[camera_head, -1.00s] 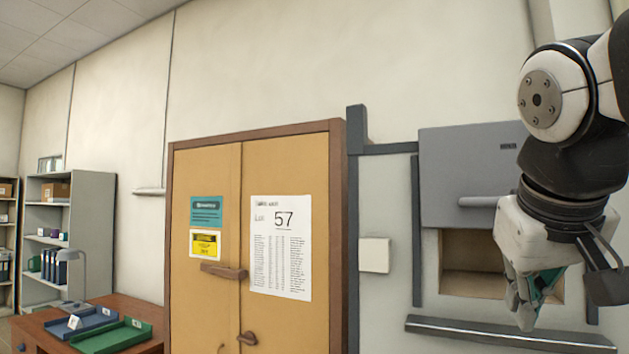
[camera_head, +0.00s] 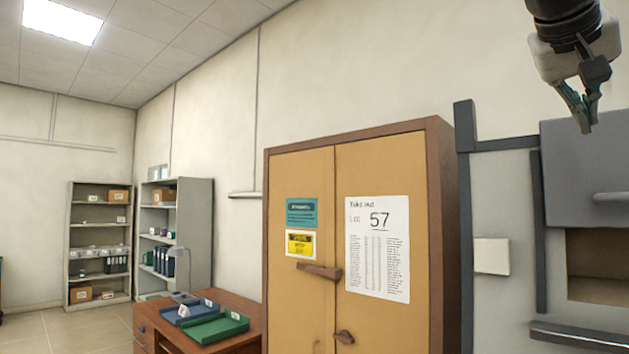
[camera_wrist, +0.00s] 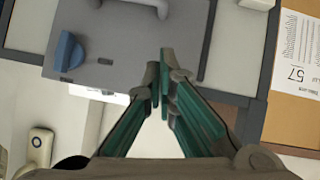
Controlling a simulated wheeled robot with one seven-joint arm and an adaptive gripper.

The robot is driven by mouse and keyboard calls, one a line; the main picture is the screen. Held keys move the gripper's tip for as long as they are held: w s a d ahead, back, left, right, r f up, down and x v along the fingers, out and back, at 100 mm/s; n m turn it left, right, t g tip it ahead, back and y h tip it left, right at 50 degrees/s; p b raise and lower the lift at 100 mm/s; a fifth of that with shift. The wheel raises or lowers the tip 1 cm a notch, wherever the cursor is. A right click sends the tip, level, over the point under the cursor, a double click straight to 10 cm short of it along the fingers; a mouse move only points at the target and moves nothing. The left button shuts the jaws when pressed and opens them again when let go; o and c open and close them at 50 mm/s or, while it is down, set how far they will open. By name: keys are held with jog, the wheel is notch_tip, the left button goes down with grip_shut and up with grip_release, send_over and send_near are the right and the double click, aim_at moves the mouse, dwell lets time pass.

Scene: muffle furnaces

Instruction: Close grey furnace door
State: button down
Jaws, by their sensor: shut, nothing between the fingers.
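The grey furnace door (camera_head: 585,165) is at the right edge of the head view, cut off by the frame. It is raised, and the dark furnace opening (camera_head: 598,265) shows below it. A bar handle (camera_head: 612,197) is near its lower edge. My gripper (camera_head: 585,125) is shut and empty, pointing down, and appears over the door's top edge. In the wrist view, which looks upside down, the door (camera_wrist: 120,35) lies beyond my fingertips (camera_wrist: 160,75), with its handle (camera_wrist: 150,5) at the top. I see no contact with the door.
A grey ledge (camera_head: 580,337) juts out below the opening. A tan cabinet (camera_head: 300,170) with a "57" poster (camera_head: 378,250) stands left of the furnace. In the wrist view, a blue knob (camera_wrist: 69,52) stands out near the door. A desk (camera_head: 245,335) with trays is further left.

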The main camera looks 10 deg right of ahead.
send_near(599, 171)
jog(key=w+f, duration=0.1)
jog(key=f, duration=0.1)
jog(key=d+f, duration=0.2)
jog(key=f, duration=0.1)
jog(key=shift+w+d+f, duration=0.1)
jog(key=shift+w+f, duration=0.05)
jog(key=shift+f, duration=0.15)
jog(key=shift+f, duration=0.1)
notch_tip(599, 171, down, 17)
jog(key=b, duration=1.3)
jog(key=shift+f+b, duration=0.15)
jog(key=shift+b, duration=0.15)
